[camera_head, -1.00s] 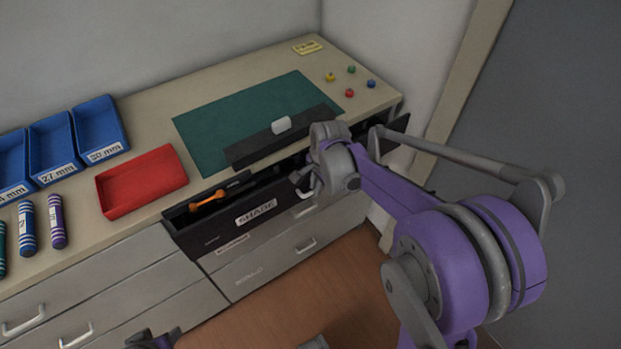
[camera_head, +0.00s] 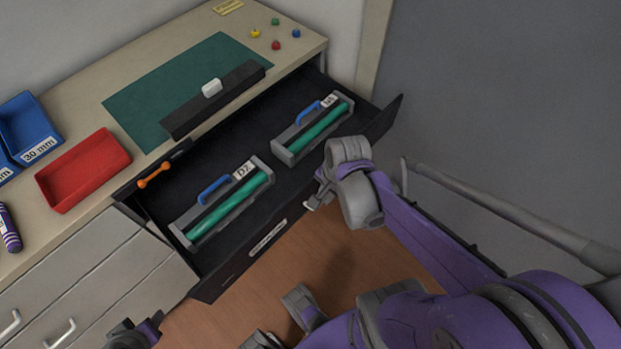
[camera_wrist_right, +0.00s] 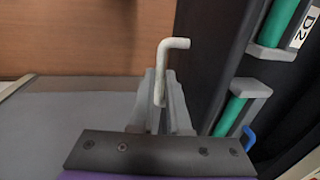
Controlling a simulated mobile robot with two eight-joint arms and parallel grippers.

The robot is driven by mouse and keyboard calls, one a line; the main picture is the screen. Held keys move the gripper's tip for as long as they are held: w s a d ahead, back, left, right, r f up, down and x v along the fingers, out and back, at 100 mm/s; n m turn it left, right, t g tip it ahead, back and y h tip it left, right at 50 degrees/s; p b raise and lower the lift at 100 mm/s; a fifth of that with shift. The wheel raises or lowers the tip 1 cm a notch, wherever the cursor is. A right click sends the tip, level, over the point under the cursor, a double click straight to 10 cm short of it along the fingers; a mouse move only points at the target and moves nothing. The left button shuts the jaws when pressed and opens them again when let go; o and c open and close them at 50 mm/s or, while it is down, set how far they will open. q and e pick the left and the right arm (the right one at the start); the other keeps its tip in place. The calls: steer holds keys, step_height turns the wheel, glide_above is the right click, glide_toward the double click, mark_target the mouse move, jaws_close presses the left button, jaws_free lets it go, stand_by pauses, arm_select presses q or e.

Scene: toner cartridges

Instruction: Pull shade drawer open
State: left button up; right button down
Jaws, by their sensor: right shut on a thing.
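The shade drawer (camera_head: 267,238) stands well open in the head view, its black inside showing. Two grey cartridge holders with green tubes and blue handles lie in it, a near one (camera_head: 225,207) and a far one (camera_head: 315,128). My right gripper (camera_head: 318,197) is at the drawer's front. In the right wrist view, the right gripper (camera_wrist_right: 160,95) is shut on the pale bent drawer handle (camera_wrist_right: 162,62), whose upper end sticks out beyond the fingers. My left arm shows only in part at the bottom edge of the head view; its jaws cannot be made out.
A red tray (camera_head: 83,170), blue bins (camera_head: 30,128) and small coloured knobs are on the worktop. Brown floor is clear before the drawer. A grey wall stands at right.

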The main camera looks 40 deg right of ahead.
steer(key=shift+s+d, duration=0.1)
steer(key=shift+s, duration=0.9)
steer(key=c, duration=1.2)
jaws_free()
steer(key=shift+o, duration=0.2)
step_height(320, 180, up, 11)
steer(key=s+p, duration=0.2)
steer(key=p, duration=0.1)
steer(key=shift+f, duration=0.15)
